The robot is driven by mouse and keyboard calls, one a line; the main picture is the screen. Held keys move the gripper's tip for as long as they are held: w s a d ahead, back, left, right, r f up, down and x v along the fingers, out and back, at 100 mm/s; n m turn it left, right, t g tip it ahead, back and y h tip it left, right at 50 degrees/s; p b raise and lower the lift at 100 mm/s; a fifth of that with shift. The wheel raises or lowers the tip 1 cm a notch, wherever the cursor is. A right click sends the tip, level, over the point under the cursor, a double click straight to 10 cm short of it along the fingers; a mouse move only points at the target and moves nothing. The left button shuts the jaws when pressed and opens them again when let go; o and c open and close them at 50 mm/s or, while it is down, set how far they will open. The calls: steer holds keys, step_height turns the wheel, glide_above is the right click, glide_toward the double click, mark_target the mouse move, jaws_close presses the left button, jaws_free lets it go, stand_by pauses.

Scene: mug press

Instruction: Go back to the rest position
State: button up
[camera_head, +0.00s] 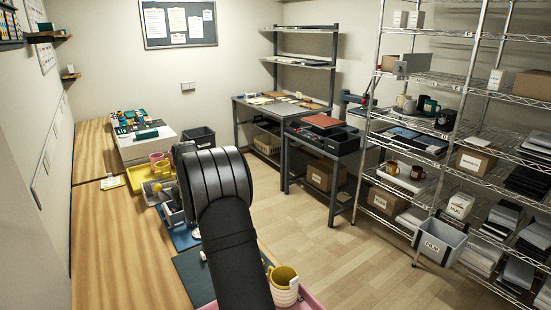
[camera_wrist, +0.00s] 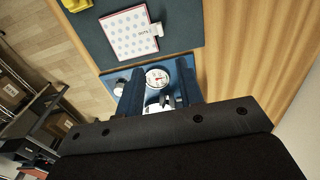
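My gripper (camera_wrist: 160,88) shows in the wrist view as a dark bar with two dark fingers standing apart. It looks open, with nothing seen held between the fingers. Beyond the fingers is a blue press (camera_wrist: 184,68) with a round white gauge (camera_wrist: 157,77). How far the fingers are from the press is hard to tell. In the head view my arm covers the gripper and part of the press (camera_head: 172,212).
A dark mat (camera_wrist: 183,32) carries a white patterned sheet (camera_wrist: 130,34). A yellow tray (camera_head: 136,181) and a white box (camera_head: 146,148) stand farther along the wooden table (camera_head: 100,232). Wire shelves (camera_head: 455,100) stand at the right; the floor (camera_head: 310,232) between is clear.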

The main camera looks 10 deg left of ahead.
step_height(320, 180, down, 14)
stand_by(0.6)
